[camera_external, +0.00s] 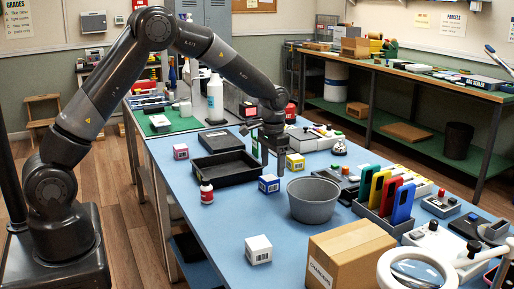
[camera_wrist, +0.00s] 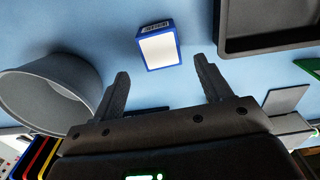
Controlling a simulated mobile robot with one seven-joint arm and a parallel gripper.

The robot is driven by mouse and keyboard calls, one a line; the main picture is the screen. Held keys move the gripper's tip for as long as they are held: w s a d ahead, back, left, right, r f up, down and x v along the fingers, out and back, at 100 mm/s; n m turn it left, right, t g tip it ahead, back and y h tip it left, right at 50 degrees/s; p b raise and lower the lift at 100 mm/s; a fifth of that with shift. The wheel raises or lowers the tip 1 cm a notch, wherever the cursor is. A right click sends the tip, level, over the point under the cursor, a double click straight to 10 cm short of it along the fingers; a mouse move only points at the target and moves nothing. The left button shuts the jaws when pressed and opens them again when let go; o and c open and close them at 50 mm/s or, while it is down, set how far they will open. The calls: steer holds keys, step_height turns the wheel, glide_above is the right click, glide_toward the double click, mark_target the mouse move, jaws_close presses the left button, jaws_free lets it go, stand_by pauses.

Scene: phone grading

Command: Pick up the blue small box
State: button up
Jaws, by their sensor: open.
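The blue small box (camera_external: 269,184), with a white label face, sits on the blue table in the external view, between the black tray and the grey bowl. In the wrist view the blue small box (camera_wrist: 158,46) lies beyond my fingertips, roughly centred between them and a little above their line in the picture. My gripper (camera_external: 266,161) points down at the table in the external view, just behind and above the box. In the wrist view my gripper (camera_wrist: 160,76) has its two fingers spread apart with nothing between them.
A grey bowl (camera_external: 314,201) stands to the right of the box and a black tray (camera_external: 226,170) to its left. A yellow box (camera_external: 295,162), a red box (camera_external: 181,151) and a white box (camera_external: 258,249) are around.

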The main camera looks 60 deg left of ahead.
mark_target(271, 177)
step_height(271, 177, down, 5)
steer(key=shift+s+a+f, duration=0.1)
steer(key=shift+a, duration=0.05)
steer(key=c, duration=1.1)
